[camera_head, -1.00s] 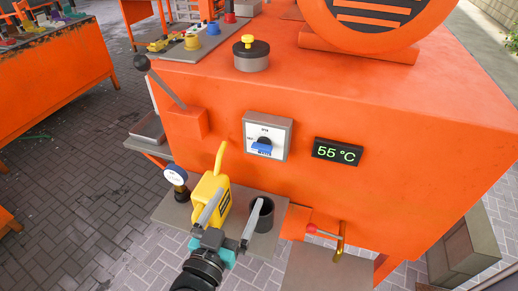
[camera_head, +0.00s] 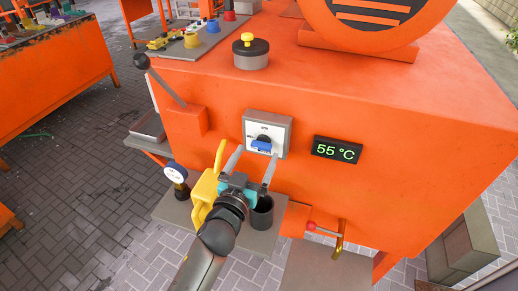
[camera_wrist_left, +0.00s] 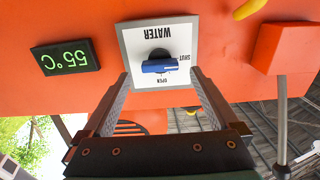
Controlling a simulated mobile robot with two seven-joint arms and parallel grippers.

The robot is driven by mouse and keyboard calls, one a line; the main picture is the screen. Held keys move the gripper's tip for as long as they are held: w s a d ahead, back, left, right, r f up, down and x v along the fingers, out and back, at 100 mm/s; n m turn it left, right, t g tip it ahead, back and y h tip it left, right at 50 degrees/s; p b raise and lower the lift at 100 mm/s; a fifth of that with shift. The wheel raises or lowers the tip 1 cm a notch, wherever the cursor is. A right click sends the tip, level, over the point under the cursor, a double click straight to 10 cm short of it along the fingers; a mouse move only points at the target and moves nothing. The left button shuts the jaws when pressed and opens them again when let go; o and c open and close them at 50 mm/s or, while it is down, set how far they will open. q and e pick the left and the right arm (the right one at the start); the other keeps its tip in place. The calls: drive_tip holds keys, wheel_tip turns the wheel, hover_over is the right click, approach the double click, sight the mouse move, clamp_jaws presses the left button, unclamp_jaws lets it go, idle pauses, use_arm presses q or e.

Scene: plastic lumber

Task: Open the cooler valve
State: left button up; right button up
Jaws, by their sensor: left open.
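The cooler valve is a blue knob (camera_head: 261,146) on a white square plate (camera_head: 281,130) on the orange machine's front. The blue handle lies roughly level, toward the SHUT side. My left gripper (camera_head: 256,164) is open just in front of and below the plate. In the left wrist view its fingers (camera_wrist_left: 160,78) stand either side of the knob, with nothing between them. Contact with the plate cannot be told. My right gripper is not in view.
A green display (camera_head: 338,150) reads 55 °C right of the valve. A yellow can (camera_head: 203,190), a dark cup (camera_head: 262,214) and a gauge (camera_head: 175,174) are below. A lever (camera_head: 165,84) juts out at left, and a red-knobbed handle (camera_head: 312,226) sits lower right.

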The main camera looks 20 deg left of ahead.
sight(260, 148)
use_arm(q)
drive_tip(key=shift+w, duration=1.6)
drive_tip(key=c, duration=1.4)
